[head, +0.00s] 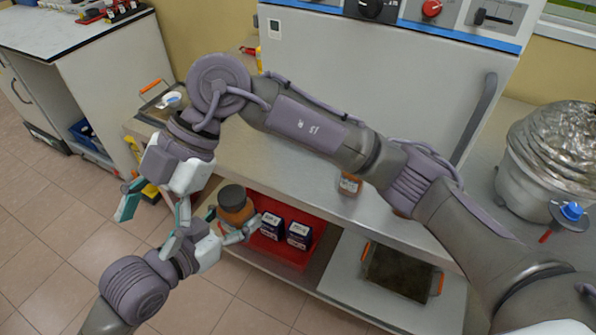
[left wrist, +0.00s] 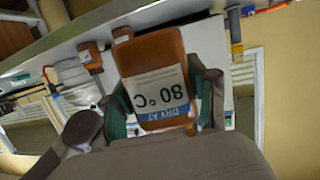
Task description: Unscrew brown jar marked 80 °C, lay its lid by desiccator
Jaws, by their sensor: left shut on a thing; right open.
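The brown jar (head: 238,216) with a dark lid (head: 232,197) is upright in my left gripper (head: 236,232), in front of the lower shelf. In the left wrist view the jar (left wrist: 152,60) sits between my left gripper's green fingers (left wrist: 160,105). Its white label (left wrist: 160,97) reads "DRY AT 80 °C", upside down there. The lid cannot be made out in that view. My right gripper (head: 153,212) is open and empty, left of the jar and apart from it. A silvery domed vessel (head: 555,145) at the far right may be the desiccator.
Another small brown jar (head: 349,185) stands on the bench top. A dark tray (head: 395,272) with orange handles lies lower right. My right arm spans the bench. Open floor lies at left.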

